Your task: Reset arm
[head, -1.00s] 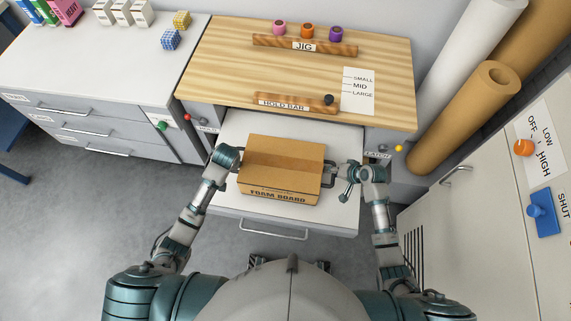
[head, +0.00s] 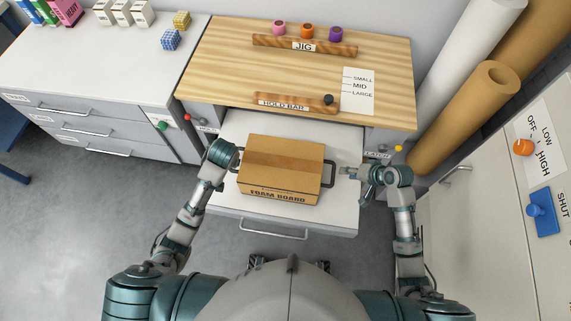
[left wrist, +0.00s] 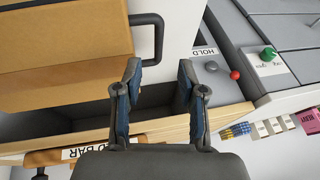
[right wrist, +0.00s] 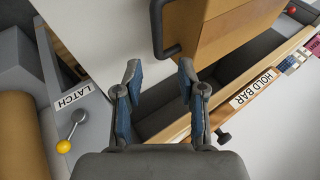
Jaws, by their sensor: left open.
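A cardboard box (head: 282,170) labelled FOAM BOARD sits on the white pull-out shelf (head: 335,205), with a dark handle on each side. My right gripper (head: 345,172) is open and empty, just right of the right handle (head: 330,172). In the right wrist view its jaws (right wrist: 158,85) are apart with nothing between them, and the handle (right wrist: 160,35) lies beyond. My left gripper (head: 236,158) is at the box's left side, partly hidden by its own wrist. In the left wrist view its jaws (left wrist: 160,85) are open and empty, with the left handle (left wrist: 152,38) beyond them.
A wooden bench top (head: 220,65) with a JIG bar, a HOLD BAR (head: 285,102) and colored spools stands behind the shelf. Drawers (head: 85,125) are at left. A yellow LATCH knob (head: 398,149), paper rolls (head: 470,110) and a cabinet with controls (head: 523,147) are at right.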

